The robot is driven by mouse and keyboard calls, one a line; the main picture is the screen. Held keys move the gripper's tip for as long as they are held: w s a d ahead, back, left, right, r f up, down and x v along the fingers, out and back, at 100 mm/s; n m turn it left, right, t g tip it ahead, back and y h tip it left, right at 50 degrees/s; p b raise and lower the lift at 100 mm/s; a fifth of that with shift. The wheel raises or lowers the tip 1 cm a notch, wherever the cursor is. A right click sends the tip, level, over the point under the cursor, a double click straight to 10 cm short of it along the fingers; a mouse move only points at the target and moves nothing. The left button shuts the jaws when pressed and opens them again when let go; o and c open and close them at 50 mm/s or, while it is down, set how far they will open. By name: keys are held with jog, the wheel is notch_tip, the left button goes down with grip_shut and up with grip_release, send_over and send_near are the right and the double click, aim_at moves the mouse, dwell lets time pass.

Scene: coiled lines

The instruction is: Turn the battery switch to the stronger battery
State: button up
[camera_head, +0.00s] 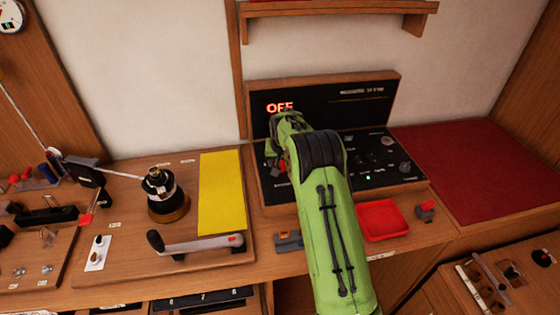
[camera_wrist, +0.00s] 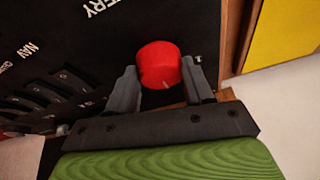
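A red round knob (camera_wrist: 160,65) with a short white mark on its edge stands on the black panel in the wrist view. My gripper (camera_wrist: 159,75) has one grey finger on each side of the knob, very close to it. I cannot tell whether both fingers press on it. In the head view, my green arm reaches over the instrument panel (camera_head: 385,158) and hides most of the knob area and my fingers. The panel's upper screen shows red letters reading OFF (camera_head: 280,107). Its other text is too small or blurred to read. A small green light (camera_head: 368,177) glows on the panel.
A yellow sheet (camera_head: 222,190) and a crank handle (camera_head: 195,243) lie left of my arm, beside a dark winch (camera_head: 167,195). A red tray (camera_head: 382,219) is right of my arm. A wooden shelf (camera_head: 338,22) hangs above. A red mat (camera_head: 480,165) lies clear at right.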

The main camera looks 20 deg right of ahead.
jog(key=c, duration=0.5)
jog(key=n+y, duration=0.1)
jog(key=n, duration=0.2)
jog(key=n+y+p, duration=0.1)
jog(key=n, duration=0.1)
jog(key=shift+d+r+n, duration=0.1)
jog(key=shift+d+n, duration=0.1)
jog(key=shift+n, duration=0.2)
jog(key=n+y+p, duration=0.1)
jog(key=n, duration=0.1)
jog(key=n+p, duration=0.1)
jog(key=n, duration=0.1)
jog(key=shift+w+g+y+p, duration=0.1)
jog(key=shift+g+y+p, duration=0.2)
jog(key=shift+y+p, duration=0.1)
jog(key=shift+n+g+y+p, duration=0.3)
jog(key=shift+n+p, duration=0.45)
jog(key=shift+n, duration=0.25)
jog(key=o, duration=1.1)
jog(key=shift+c, duration=0.2)
